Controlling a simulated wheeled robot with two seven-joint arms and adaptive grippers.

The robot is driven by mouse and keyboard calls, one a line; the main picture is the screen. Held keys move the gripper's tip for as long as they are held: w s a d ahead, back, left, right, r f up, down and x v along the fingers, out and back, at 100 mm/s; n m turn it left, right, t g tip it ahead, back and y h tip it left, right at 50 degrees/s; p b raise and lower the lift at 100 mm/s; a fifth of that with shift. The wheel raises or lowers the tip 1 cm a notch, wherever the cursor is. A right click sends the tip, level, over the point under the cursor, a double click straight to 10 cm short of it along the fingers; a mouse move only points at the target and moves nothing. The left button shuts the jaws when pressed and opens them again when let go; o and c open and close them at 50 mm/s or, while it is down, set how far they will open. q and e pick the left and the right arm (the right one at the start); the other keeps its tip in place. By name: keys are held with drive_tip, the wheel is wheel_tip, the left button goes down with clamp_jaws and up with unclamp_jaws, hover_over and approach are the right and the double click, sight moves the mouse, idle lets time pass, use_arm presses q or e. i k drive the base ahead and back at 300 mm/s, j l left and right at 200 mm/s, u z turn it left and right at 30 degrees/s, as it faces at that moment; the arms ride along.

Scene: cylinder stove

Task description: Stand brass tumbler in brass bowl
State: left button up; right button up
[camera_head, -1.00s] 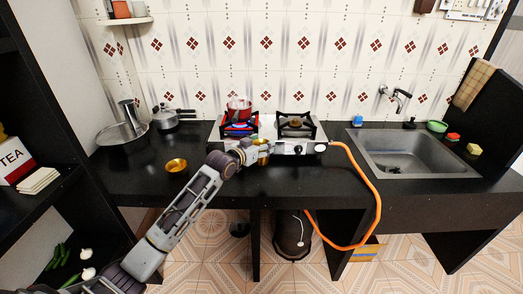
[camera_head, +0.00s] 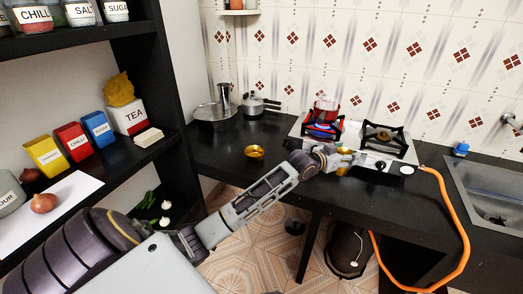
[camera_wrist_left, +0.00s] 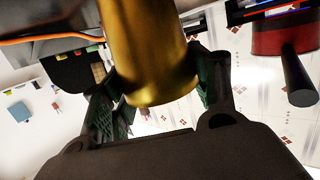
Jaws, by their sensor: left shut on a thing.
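The brass bowl (camera_head: 254,153) sits on the black counter, left of the stove, and looks empty. My left gripper (camera_head: 345,160) is in front of the stove, to the right of the bowl and apart from it. It is shut on the brass tumbler (camera_head: 343,170), which is mostly hidden by the gripper in the head view. In the left wrist view the tumbler (camera_wrist_left: 150,55) fills the space between the two dark fingers of the gripper (camera_wrist_left: 155,95). My right gripper is in neither view.
The stove (camera_head: 372,155) carries a red pan (camera_head: 325,108) on its left burner. An orange hose (camera_head: 440,195) runs from its right side. A pressure cooker (camera_head: 258,104) and a large lidded pan (camera_head: 215,112) stand behind the bowl. Counter around the bowl is clear.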

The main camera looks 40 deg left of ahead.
sight(254, 158)
drive_tip(key=i+u, duration=0.25)
drive_tip(key=u, duration=0.15)
drive_tip(key=i+l+u, duration=0.15)
drive_tip(key=u, duration=0.25)
drive_tip(key=i+l+u, duration=0.2)
drive_tip(key=u, duration=0.2)
